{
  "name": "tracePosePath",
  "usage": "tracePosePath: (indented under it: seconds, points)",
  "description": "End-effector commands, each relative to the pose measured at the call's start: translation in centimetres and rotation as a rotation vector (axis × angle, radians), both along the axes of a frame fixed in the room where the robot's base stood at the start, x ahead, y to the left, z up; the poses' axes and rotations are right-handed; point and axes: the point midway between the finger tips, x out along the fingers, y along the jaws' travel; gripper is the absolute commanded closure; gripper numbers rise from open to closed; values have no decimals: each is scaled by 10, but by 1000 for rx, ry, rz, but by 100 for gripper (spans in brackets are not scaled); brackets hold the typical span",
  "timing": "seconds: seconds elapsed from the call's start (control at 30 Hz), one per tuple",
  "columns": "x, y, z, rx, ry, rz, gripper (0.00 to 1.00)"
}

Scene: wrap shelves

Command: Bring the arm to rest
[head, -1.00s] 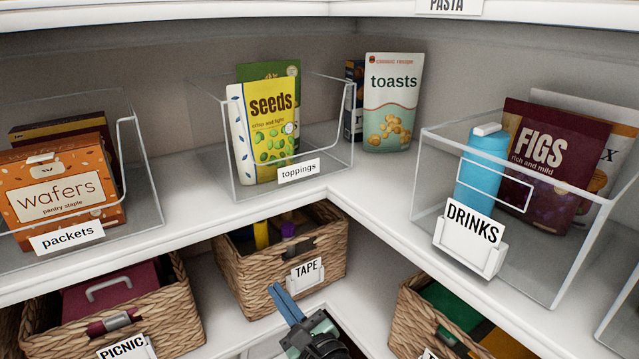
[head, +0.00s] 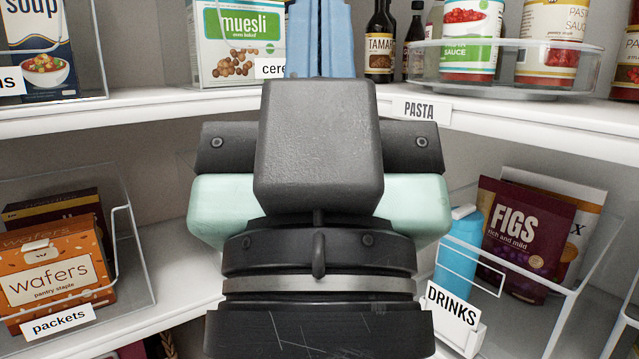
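My gripper (head: 318,38) fills the middle of the head view, seen from behind. Its dark wrist and pale green body stand upright in front of the shelves. Its blue fingers rise at the top edge, side by side with only a thin line between them, and their tips are cut off by the frame. I see nothing held, but the tips are out of view. The toppings bin's middle and the toasts pouch are hidden behind the arm.
Upper shelf: soup box (head: 38,45), muesli box (head: 238,45), sauce bottles (head: 380,40) and a turntable (head: 500,88) with cans. Lower shelf: packets bin (head: 125,240) with a wafers box (head: 55,270) at left, and drinks bin (head: 560,310) with a blue bottle (head: 460,255) and figs pouch (head: 525,235) at right.

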Motion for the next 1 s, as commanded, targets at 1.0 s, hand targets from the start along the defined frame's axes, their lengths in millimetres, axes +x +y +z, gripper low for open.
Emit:
tracePosePath:
  seconds: [1.0]
  points:
    - [2, 1, 276, 2, 4, 6, 100]
